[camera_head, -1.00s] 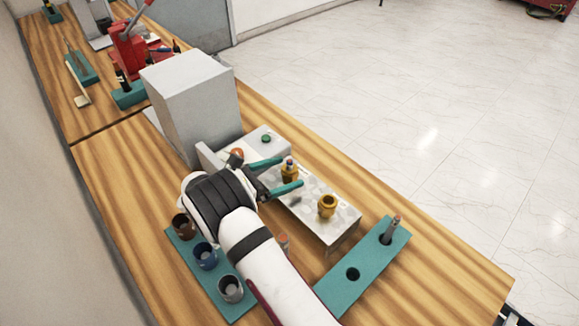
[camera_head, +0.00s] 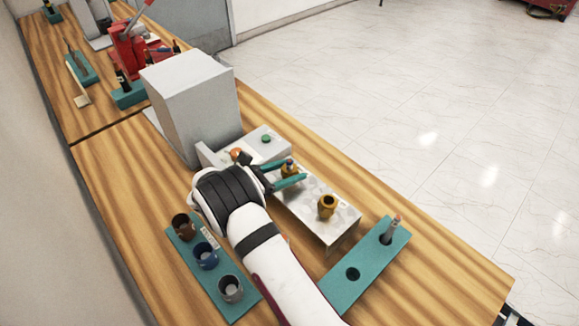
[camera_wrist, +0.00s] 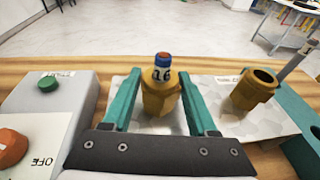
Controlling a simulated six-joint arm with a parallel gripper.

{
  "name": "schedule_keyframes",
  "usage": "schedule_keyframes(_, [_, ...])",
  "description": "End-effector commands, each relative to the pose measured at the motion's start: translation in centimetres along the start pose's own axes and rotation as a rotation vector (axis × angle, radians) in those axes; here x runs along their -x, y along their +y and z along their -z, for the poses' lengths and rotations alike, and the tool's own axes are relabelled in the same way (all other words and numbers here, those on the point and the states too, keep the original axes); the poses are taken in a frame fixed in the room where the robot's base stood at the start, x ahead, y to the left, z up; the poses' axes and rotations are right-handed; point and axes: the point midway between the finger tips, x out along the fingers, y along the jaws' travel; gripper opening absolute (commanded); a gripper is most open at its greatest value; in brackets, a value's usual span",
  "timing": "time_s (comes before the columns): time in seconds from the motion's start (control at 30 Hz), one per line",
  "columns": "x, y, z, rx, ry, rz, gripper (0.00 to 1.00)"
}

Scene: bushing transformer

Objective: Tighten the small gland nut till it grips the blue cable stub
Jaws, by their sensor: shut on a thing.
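The small gland nut (camera_wrist: 158,100) is brass and stands upright on the pale block; it also shows in the head view (camera_head: 288,172). The blue cable stub (camera_wrist: 162,65) rises from its top, with a reddish end and a white band marked 16 around or below it. My gripper (camera_wrist: 160,78) has its two teal fingers on either side of the nut, shut on it; the gripper also shows in the head view (camera_head: 294,170). Whether the nut grips the stub cannot be seen.
A larger open brass gland (camera_head: 327,206) stands on the same pale block (camera_head: 338,226). A teal holder (camera_head: 335,290) with a rod is at right, and a teal rack (camera_head: 223,272) with three cups at left. A grey box (camera_head: 190,105) and a panel with a green button (camera_head: 266,138) are behind.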

Motion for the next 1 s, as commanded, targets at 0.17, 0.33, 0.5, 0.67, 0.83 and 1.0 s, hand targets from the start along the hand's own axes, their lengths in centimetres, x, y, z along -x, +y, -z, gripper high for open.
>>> schedule_keyframes(0.17, [0.02, 0.0, 0.0, 0.0, 0.0, 0.0, 0.03])
schedule_keyframes(0.33, [-0.02, 0.11, -0.01, -0.019, -0.002, 0.055, 0.03])
schedule_keyframes(0.5, [0.01, 0.05, 0.02, -0.05, 0.0, 0.182, 0.03])
schedule_keyframes(0.67, [0.04, 0.0, -0.02, -0.048, 0.0, 0.188, 0.03])
schedule_keyframes(0.83, [-0.03, 0.12, 0.02, -0.068, -0.002, 0.246, 0.02])
schedule_keyframes(1.0, [-0.05, 0.04, 0.05, -0.095, -0.002, 0.361, 0.02])
